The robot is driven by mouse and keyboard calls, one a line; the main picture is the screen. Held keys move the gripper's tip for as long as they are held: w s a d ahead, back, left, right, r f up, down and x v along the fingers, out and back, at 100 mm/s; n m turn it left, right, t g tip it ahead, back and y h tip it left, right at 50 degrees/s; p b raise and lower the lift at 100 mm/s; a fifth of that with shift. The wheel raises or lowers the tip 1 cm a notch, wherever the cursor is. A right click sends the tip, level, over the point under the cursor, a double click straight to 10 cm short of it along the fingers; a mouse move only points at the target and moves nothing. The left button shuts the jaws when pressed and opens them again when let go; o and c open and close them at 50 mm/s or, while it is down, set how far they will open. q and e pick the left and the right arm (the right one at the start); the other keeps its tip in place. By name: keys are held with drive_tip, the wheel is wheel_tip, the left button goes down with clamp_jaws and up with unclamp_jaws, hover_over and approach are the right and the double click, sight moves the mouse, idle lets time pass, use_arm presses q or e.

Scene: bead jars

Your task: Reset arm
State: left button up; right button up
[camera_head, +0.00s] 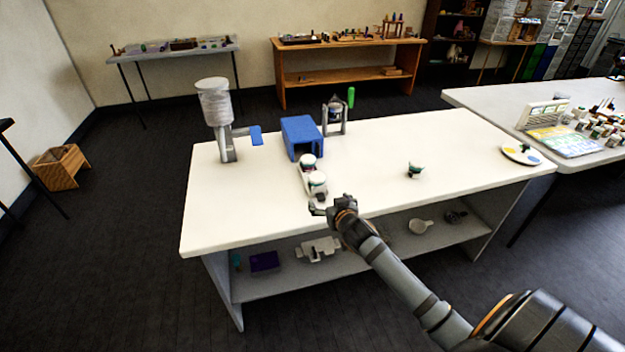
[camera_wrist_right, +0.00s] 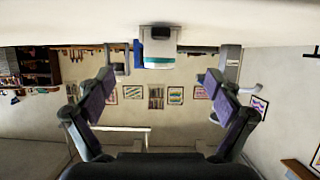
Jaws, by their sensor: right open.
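My right gripper (camera_head: 326,206) is above the near edge of the white table (camera_head: 440,150), by the near one of two white jars. Its two fingers are spread with nothing between them, as the right wrist view also shows (camera_wrist_right: 160,105). The near jar (camera_head: 317,181) and the far jar (camera_head: 308,162) stand in a row before a blue open-ended box (camera_head: 300,136). In the wrist view, which looks upside down, a white jar with a teal band (camera_wrist_right: 158,47) is ahead of the open fingers, apart from them. My left gripper is not in view.
A dispenser (camera_head: 216,105) with a blue lever (camera_head: 256,135) stands at the table's left. A small green item (camera_head: 414,170) and a paint palette (camera_head: 521,154) are to the right. The table's left front is clear.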

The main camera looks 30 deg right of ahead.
drive_tip(key=s+a+f+n+g+y, duration=0.1)
drive_tip(key=s+a+f+g, duration=0.25)
drive_tip(key=s, duration=0.55)
drive_tip(key=s+a+f+n+g, duration=0.1)
drive_tip(key=s+a+f+g, duration=0.2)
drive_tip(key=s, duration=0.5)
drive_tip(key=s+a+f+n+g+y, duration=0.1)
drive_tip(key=s+a+n+g, duration=0.15)
drive_tip(key=s+a, duration=0.45)
drive_tip(key=s+d+f+m+g+p, duration=0.1)
drive_tip(key=s+d+f, duration=0.1)
drive_tip(key=f, duration=1)
drive_tip(key=s+d+f+g+p, duration=0.1)
drive_tip(key=s+d+f+p, duration=0.15)
drive_tip(key=f, duration=0.95)
drive_tip(key=s+f, duration=0.7)
drive_tip(key=s, duration=0.2)
drive_tip(key=s+d+f+p, duration=0.1)
drive_tip(key=s+f, duration=0.6)
drive_tip(key=s, duration=0.2)
drive_tip(key=shift+s+d+f+g, duration=0.15)
drive_tip(key=shift+s+d+g, duration=0.1)
drive_tip(key=shift+g, duration=0.15)
drive_tip(key=shift+m, duration=0.25)
drive_tip(key=shift+c, duration=0.3)
